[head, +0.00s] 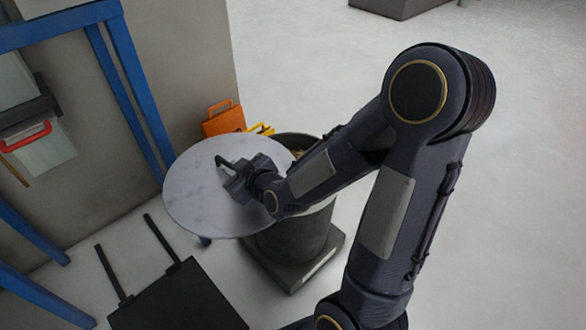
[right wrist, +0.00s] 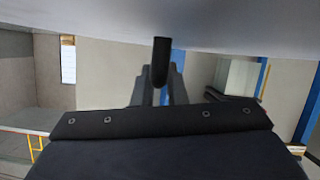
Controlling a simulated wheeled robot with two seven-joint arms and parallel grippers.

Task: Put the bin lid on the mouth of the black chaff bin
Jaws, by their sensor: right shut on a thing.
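The bin lid (head: 200,195) is a round, pale grey disc with a dark handle on its top. My right gripper (head: 235,175) is shut on that handle and holds the lid over the left part of the black chaff bin (head: 296,240). The bin stands upright, and part of its open mouth shows at the back right, past the lid's edge. The lid is off-centre to the left of the mouth. In the right wrist view, the lid (right wrist: 230,22) fills the top, with its dark handle (right wrist: 161,62) at the gripper fingers. My left gripper is not in view.
The bin stands on a dark square base (head: 305,275). An orange box-like thing with a handle (head: 223,119) and a yellow item are behind it. A blue frame (head: 135,90) stands at the left by a wall. A dark panel (head: 180,300) is at the front.

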